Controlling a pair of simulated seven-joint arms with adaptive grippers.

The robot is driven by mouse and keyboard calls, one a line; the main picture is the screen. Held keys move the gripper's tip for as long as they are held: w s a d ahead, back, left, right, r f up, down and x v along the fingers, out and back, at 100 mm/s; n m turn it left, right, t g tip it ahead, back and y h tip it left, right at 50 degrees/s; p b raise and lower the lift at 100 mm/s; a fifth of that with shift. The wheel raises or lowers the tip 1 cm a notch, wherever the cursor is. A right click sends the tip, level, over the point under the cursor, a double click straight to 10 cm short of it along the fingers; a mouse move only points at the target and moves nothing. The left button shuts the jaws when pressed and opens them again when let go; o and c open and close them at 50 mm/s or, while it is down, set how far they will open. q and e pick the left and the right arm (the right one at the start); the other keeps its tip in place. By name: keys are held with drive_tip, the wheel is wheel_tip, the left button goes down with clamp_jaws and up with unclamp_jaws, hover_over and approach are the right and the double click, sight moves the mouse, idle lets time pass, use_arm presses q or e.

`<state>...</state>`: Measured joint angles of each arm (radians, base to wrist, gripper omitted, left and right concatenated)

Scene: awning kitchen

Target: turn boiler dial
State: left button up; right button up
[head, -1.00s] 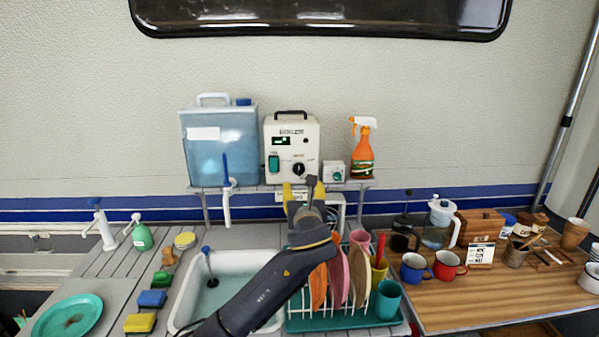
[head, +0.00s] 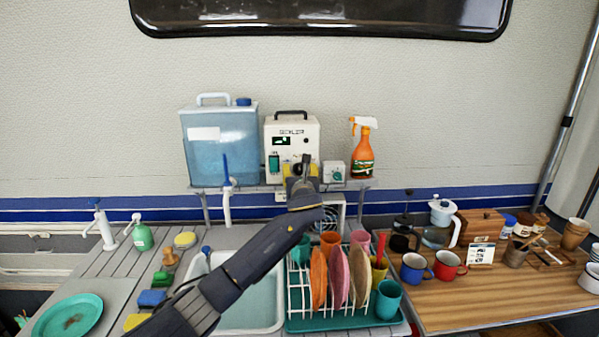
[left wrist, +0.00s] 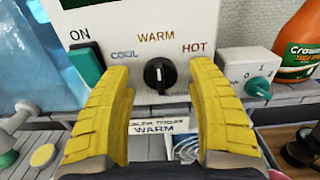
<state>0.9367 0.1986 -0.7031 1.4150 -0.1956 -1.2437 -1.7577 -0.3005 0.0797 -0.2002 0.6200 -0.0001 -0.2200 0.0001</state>
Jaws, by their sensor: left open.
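The white boiler (head: 292,138) stands on the shelf. Its black dial (left wrist: 160,76) shows between my fingers in the left wrist view, below the word WARM, with COOL to its left and HOT to its right. The dial's white mark points up, about toward WARM. A label below the boiler (left wrist: 158,126) has WARM as its lower word. My left gripper (left wrist: 163,88) is open, its yellow fingers on either side of the dial and apart from it. In the head view the left gripper (head: 300,170) hides the dial. My right gripper is not in view.
A green ON switch (left wrist: 87,64) is left of the dial. A small white box with a green knob (head: 334,171) and an orange spray bottle (head: 363,150) stand right of the boiler. A blue water tank (head: 219,150) stands left. A dish rack (head: 342,324) is below.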

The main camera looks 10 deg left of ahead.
use_arm(q)
drive_tip(key=shift+w, duration=0.15)
drive_tip(key=shift+a+r, duration=0.1)
clamp_jaws()
idle(0.4)
